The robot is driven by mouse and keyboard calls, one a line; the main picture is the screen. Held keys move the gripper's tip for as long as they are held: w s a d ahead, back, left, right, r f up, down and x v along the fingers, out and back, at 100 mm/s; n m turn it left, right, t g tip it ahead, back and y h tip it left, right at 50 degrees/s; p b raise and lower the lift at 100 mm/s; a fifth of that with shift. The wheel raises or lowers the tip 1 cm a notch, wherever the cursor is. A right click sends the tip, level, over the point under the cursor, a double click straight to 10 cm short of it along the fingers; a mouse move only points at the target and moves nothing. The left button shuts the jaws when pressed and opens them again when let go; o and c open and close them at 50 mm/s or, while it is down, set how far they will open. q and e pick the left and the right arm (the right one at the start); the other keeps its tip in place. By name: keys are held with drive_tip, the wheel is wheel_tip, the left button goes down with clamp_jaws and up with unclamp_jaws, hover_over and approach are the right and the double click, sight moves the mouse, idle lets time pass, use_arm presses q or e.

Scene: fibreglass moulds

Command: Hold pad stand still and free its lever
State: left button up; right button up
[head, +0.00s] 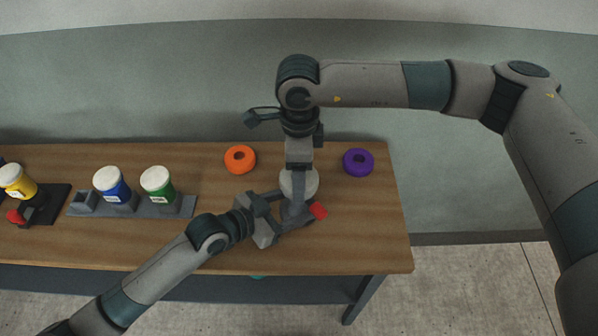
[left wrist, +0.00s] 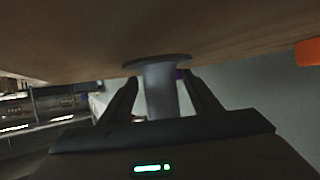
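The pad stand, with a pale round top (head: 311,184), is near the table's right part and is partly hidden by my right gripper. A red piece (head: 318,211), perhaps the lever's end, shows at its right front. My left gripper (head: 282,212) is beside the stand at its front left. In the left wrist view its two fingers lie on either side of the stand's grey post (left wrist: 160,92), with a narrow gap at each side. My right gripper (head: 296,200) points down over the stand; its fingertips overlap the stand, and their opening is unclear.
An orange ring (head: 232,163) lies behind left of the stand and a purple ring (head: 349,168) behind right. A grey rack (head: 182,209) with blue and green jars and a dark stand (head: 50,210) with a yellow jar are at left.

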use_arm(q)
drive_tip(key=v, duration=1.2)
drive_tip(key=shift+f, duration=0.1)
use_arm(e)
drive_tip(key=shift+r, duration=0.15)
idle(0.5)
